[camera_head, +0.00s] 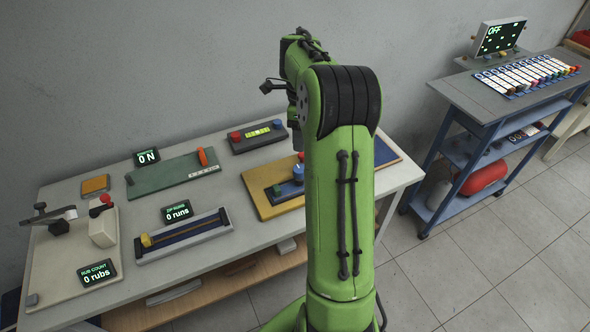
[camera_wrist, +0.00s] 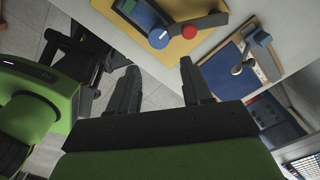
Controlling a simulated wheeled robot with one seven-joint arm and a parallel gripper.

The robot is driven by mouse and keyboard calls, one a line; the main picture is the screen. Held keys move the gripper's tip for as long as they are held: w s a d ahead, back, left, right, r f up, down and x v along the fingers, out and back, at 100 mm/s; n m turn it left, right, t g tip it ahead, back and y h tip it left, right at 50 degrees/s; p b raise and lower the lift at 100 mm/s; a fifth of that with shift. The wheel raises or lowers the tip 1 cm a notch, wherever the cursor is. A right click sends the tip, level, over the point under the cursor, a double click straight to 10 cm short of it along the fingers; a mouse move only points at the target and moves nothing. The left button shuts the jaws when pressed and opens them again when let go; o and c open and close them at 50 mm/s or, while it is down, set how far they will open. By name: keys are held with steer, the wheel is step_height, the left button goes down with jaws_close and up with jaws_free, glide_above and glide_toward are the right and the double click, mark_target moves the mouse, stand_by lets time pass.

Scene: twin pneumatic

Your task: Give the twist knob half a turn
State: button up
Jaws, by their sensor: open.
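A round blue knob (camera_wrist: 158,38) with a white mark on top, which looks like the twist knob, sits on a yellow board (camera_wrist: 185,47) in the wrist view. A red round knob or button (camera_wrist: 190,32) is close beside it. In the head view the blue part (camera_head: 298,172) and the yellow board (camera_head: 262,190) are partly hidden behind my arm. My gripper (camera_wrist: 159,66) is open and empty in the wrist view, its fingertips apart from the knob, which shows beyond them. The gripper is hidden in the head view.
A blue panel with a lever (camera_wrist: 238,68) lies right of the yellow board in the wrist view. On the table stand a box with red and blue buttons (camera_head: 258,135), a green board (camera_head: 165,175) and a slider track (camera_head: 185,235). A dark cart (camera_head: 470,98) stands at right.

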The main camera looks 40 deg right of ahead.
mark_target(300, 168)
steer(key=f+b, duration=0.1)
steer(key=f, duration=1)
steer(key=shift+a, duration=0.2)
steer(key=c, duration=0.8)
steer(key=shift+o, duration=0.2)
